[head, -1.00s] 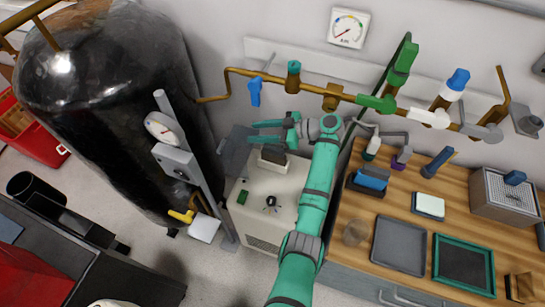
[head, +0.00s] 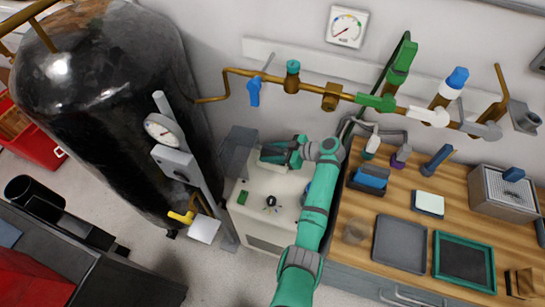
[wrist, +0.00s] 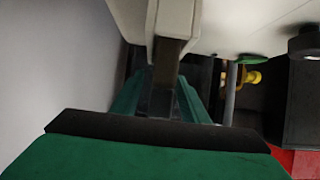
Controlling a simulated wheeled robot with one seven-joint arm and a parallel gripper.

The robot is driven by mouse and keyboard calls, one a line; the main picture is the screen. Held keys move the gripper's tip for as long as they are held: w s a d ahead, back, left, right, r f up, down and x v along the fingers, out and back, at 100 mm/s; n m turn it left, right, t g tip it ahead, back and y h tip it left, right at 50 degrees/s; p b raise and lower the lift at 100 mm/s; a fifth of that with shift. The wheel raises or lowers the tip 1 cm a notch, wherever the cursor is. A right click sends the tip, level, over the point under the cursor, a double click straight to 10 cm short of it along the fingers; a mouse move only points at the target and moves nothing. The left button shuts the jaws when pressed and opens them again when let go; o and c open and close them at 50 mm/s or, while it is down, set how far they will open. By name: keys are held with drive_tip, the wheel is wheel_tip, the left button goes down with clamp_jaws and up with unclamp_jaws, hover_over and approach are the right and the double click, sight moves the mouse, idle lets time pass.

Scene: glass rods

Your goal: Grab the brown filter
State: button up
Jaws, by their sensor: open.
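In the wrist view a dark brown block (wrist: 168,62), which looks like the brown filter, sits against the pale body of the white machine. My gripper (wrist: 158,102) is open, with one teal finger on each side of the line of this block; I cannot tell whether they touch it. In the head view my gripper (head: 280,153) is low over the top rear of the white machine (head: 262,222), and the block is mostly hidden there by the gripper.
A large black tank (head: 110,110) and a post with a gauge (head: 165,130) stand left of the machine. Brown pipework (head: 330,96) runs along the wall behind. The wooden bench (head: 460,215) with trays and tools is to the right.

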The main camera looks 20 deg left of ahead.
drive_tip(key=x, duration=0.2)
drive_tip(key=shift+a+f, duration=0.15)
drive_tip(key=shift+a, duration=0.1)
drive_tip(key=shift+c, duration=0.3)
clamp_jaws()
